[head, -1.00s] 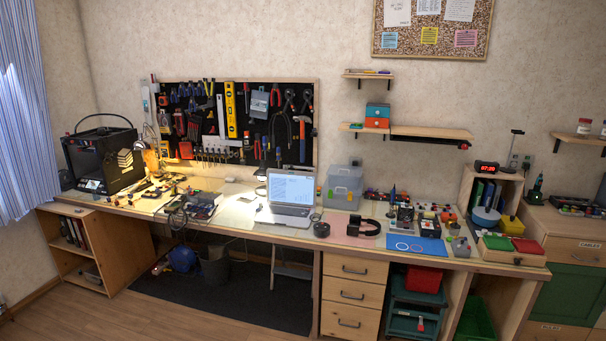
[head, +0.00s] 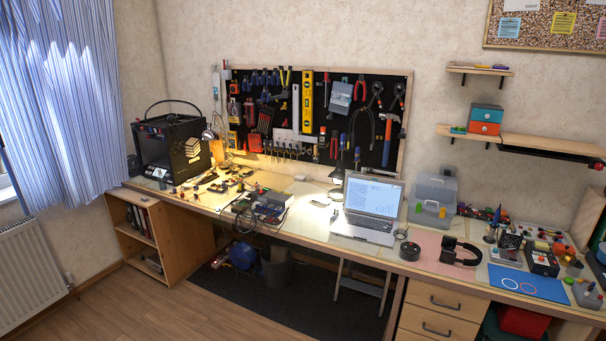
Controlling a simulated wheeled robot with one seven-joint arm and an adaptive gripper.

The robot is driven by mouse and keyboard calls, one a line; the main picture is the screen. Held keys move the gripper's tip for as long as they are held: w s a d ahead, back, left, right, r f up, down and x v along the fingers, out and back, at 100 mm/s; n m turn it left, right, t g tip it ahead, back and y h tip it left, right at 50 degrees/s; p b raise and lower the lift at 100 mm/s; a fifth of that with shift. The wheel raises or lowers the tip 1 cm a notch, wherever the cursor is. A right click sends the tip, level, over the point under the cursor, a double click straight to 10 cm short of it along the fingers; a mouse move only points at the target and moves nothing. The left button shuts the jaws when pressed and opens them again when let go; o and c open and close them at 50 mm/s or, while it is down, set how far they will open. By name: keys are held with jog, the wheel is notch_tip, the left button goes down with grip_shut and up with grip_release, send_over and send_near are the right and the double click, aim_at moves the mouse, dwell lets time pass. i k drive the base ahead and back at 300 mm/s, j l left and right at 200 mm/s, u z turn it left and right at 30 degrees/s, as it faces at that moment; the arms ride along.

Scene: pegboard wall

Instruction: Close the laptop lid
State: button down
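The laptop (head: 367,211) stands open on the long workbench, right of the bench's middle. Its lid (head: 373,194) is upright, tilted slightly back, with a lit screen showing text. Its keyboard base (head: 362,227) lies flat near the bench's front edge. My gripper is not in the head view, so its state and place do not show.
A black round cup (head: 410,251) and headphones (head: 461,250) lie right of the laptop, with a clear plastic box (head: 432,199) behind. A tray of parts (head: 262,207) is to its left. Open floor (head: 235,318) lies before the bench.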

aim_at(370, 196)
jog(key=i+j+u, duration=0.1)
jog(key=i, duration=0.5)
jog(key=i+j, duration=0.25)
jog(key=i, duration=0.35)
jog(key=i+j+u, duration=0.15)
jog(key=i, duration=0.45)
jog(key=i+l+z, duration=0.15)
jog(key=i+z, duration=0.6)
jog(key=i, duration=0.2)
jog(key=i+j+z, duration=0.15)
jog(key=i+z, duration=0.2)
jog(key=i, duration=0.1)
